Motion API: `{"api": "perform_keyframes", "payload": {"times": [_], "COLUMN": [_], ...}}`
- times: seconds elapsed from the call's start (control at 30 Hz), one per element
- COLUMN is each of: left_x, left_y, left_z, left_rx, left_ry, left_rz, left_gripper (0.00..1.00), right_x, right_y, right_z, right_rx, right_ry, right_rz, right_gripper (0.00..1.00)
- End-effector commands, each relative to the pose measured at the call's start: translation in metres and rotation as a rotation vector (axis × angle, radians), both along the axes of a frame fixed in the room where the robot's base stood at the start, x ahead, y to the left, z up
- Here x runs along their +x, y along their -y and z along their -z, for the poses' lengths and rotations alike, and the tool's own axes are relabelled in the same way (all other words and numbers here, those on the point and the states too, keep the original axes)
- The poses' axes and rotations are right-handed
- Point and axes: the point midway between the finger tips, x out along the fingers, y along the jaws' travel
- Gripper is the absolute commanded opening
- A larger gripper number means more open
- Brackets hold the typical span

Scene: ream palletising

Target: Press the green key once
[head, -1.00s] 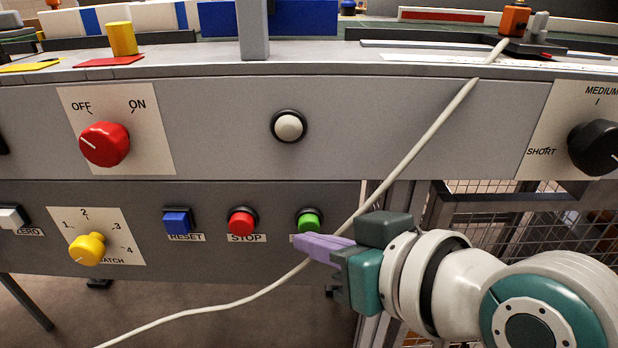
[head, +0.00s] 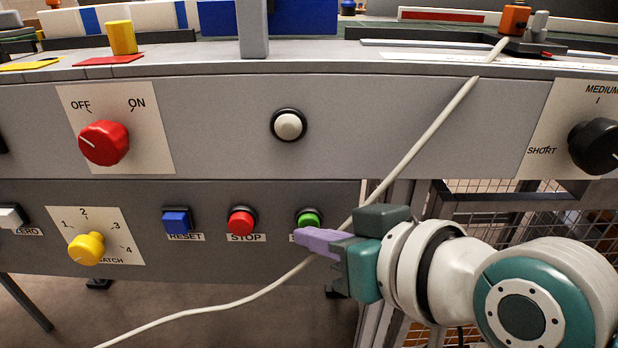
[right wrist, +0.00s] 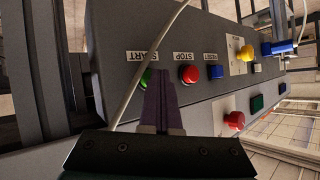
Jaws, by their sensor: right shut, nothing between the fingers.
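The green key (head: 309,218) is a round button at the right end of the lower panel, above a label that my gripper partly covers. My right gripper (head: 298,238) is shut, its purple fingers just below and in front of the green key in the head view. In the right wrist view the green key (right wrist: 146,78) shows by the START label, just past the fingertips (right wrist: 158,72) and partly hidden by them. I cannot tell whether the fingers touch it. My left gripper is not in view.
A red STOP button (head: 241,221) and a blue RESET button (head: 177,221) sit left of the green key. A pale cable (head: 420,146) hangs across the panel beside the key and passes behind my gripper. A yellow knob (head: 86,248) is farther left.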

Motion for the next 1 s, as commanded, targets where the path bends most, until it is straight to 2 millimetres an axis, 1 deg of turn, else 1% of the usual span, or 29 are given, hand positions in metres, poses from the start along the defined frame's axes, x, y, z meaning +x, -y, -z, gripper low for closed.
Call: {"api": "perform_keyframes", "payload": {"times": [0.23, 0.5, 0.87, 1.0], "left_x": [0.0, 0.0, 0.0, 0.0], "left_y": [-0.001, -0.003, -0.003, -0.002], "left_z": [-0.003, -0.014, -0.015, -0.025], "left_rx": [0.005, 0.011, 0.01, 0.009], "left_ry": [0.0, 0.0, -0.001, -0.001], "left_rz": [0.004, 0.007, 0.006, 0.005], "left_gripper": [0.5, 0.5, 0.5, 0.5], "right_x": [-0.002, -0.016, -0.018, -0.029], "right_y": [0.0, 0.0, 0.0, 0.0], "right_z": [-0.001, -0.002, -0.001, -0.003], "right_rx": [0.0, -0.002, -0.001, 0.0], "right_ry": [0.001, 0.0, 0.001, -0.002], "right_rz": [0.001, 0.0, 0.0, 0.0], "right_gripper": [0.0, 0.0, 0.0, 0.0]}}
